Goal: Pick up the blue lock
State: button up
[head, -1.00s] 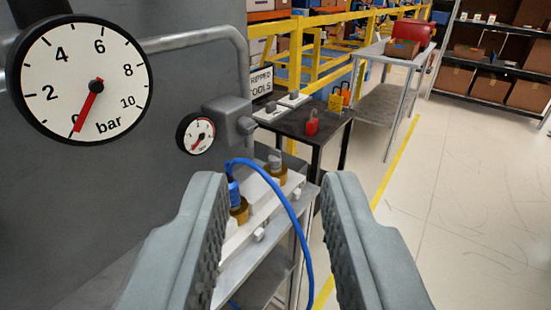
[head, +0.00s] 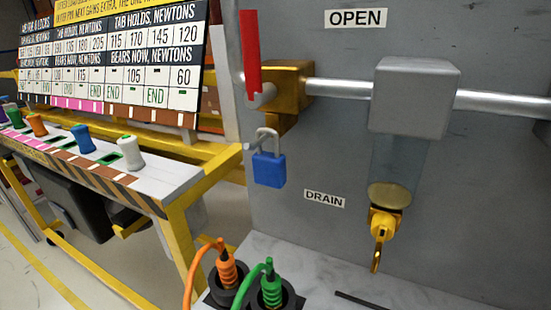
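The blue lock (head: 269,170) is a small padlock with a blue body and a grey shackle. It hangs upright by its shackle on a small peg at the left edge of the grey panel (head: 440,190), below a brass valve (head: 285,88) with a red handle. No gripper finger shows in the head view now, so I cannot see my gripper's position relative to the lock.
A bench (head: 110,160) with coloured knobs and a sign board (head: 110,65) stands at the left. Orange (head: 227,270) and green (head: 271,287) plugs with cables rise below the lock. A brass drain tap (head: 383,225) and a silver pipe (head: 500,102) are at the right.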

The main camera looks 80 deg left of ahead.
aim_at(270, 168)
jog(key=u, duration=1.65)
jog(key=k, duration=0.95)
jog(key=l+u, duration=0.05)
jog(key=l, duration=0.05)
